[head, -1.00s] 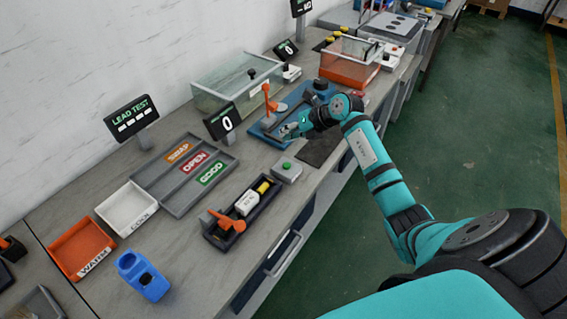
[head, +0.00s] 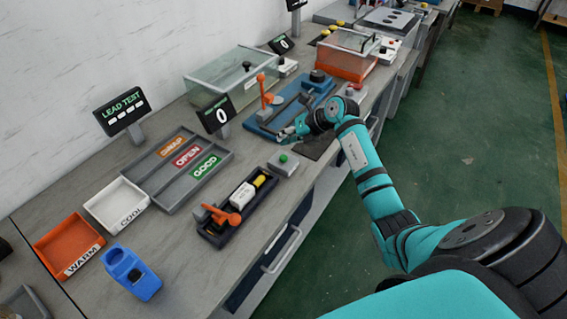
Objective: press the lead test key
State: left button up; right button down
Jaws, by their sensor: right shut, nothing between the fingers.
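The lead test key appears to be the green button (head: 283,158) on a small grey box (head: 281,168) near the front edge of the bench. A dark test fixture (head: 213,232) with an orange lever (head: 222,214) sits just left of it and holds a white and yellow part (head: 244,193). The lead test display (head: 122,107) stands at the back left with blank dashes. My right gripper (head: 285,136) is shut and empty, just behind the green button and apart from it in the picture. Its height above the bench is hard to tell. My left gripper is out of view.
A blue fixture (head: 262,131) with an upright orange lever lies behind my right gripper. A grey tray (head: 155,184) labelled SWAP, OPEN and GOOD lies left. White COOL (head: 104,201) and orange WARM (head: 58,241) bins and a blue holder (head: 132,273) are nearer.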

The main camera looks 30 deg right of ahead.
aim_at(285, 156)
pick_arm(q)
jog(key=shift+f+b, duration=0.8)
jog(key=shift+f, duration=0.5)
pick_arm(e)
jog(key=shift+f, duration=1.75)
jog(key=shift+f, duration=0.1)
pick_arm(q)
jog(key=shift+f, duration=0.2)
pick_arm(e)
jog(key=shift+f, duration=0.3)
pick_arm(q)
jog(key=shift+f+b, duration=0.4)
jog(key=shift+b, duration=0.2)
pick_arm(e)
jog(key=shift+f, duration=0.6)
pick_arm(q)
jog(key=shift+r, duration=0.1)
pick_arm(e)
jog(key=shift+r, duration=0.1)
pick_arm(q)
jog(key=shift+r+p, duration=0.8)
jog(key=shift+p, duration=0.1)
pick_arm(e)
jog(key=shift+r, duration=0.9)
jog(key=shift+r, duration=0.1)
notch_tip(285, 156, up, 5)
jog(key=p, duration=0.4)
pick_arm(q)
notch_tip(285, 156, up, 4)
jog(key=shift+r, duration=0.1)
